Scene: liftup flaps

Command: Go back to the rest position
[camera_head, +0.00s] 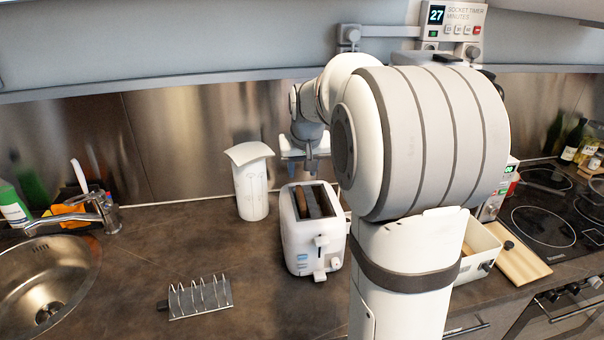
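My gripper (309,163) hangs above and just behind the white toaster (301,250), with its fingers pointing down. It is small and partly hidden by my arm, so whether its fingers are apart is unclear. I see nothing clearly held in it. The toaster stands on the dark counter with brown bread (301,203) in its slot. My white arm rises at the centre right and hides much of the counter behind it.
A metal toast rack (200,298) lies on the front counter. A white container (252,182) stands left of the toaster. A socket timer (452,22) showing 27 is mounted above. A sink (45,280) is left, a hob (545,222) right. Counter between sink and toaster is mostly clear.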

